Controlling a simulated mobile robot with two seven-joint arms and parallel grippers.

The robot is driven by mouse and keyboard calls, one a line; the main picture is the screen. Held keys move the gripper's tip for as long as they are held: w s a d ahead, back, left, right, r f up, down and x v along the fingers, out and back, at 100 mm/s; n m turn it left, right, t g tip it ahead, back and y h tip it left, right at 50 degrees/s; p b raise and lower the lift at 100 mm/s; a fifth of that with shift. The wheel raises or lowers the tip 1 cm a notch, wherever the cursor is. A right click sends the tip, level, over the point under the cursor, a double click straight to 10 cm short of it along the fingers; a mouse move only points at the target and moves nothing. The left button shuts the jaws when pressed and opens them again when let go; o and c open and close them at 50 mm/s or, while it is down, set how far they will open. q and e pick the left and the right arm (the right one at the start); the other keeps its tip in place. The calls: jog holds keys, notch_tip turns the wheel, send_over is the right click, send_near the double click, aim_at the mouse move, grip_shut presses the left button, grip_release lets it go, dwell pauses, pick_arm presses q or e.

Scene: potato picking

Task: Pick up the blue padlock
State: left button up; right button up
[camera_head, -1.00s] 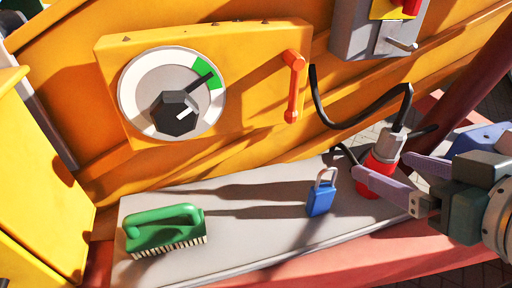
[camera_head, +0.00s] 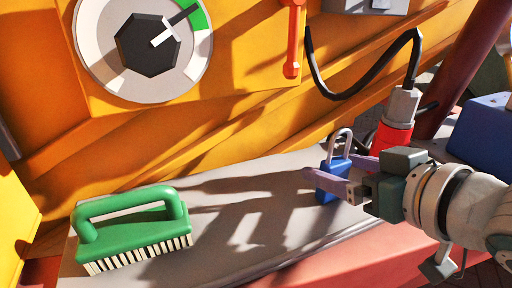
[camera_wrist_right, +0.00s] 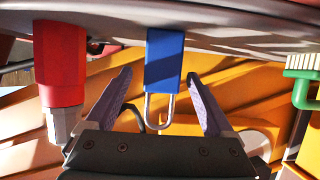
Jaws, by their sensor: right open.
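The blue padlock (camera_head: 333,180) stands upright on the grey shelf (camera_head: 262,225), its metal shackle pointing up. My right gripper (camera_head: 335,176) is open at the padlock, and one finger covers part of its body in the head view. In the right wrist view the padlock (camera_wrist_right: 164,60) appears upside down between the two spread fingers of the gripper (camera_wrist_right: 163,90), with a gap on each side. The fingers do not touch it there. My left gripper is not in view.
A green brush (camera_head: 130,230) lies on the left of the shelf. A red and grey plug (camera_head: 393,128) with a black cable (camera_head: 350,95) stands just behind the padlock. The yellow panel with a dial (camera_head: 148,45) rises behind the shelf. A blue box (camera_head: 482,130) is at the right.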

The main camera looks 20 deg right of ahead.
aim_at(322, 164)
jog(key=b+x, duration=0.1)
jog(key=x, duration=0.3)
jog(key=shift+a+b, duration=0.1)
jog(key=shift+b, duration=0.3)
jog(key=shift+r, duration=0.1)
jog(key=shift+c, duration=0.4)
grip_shut()
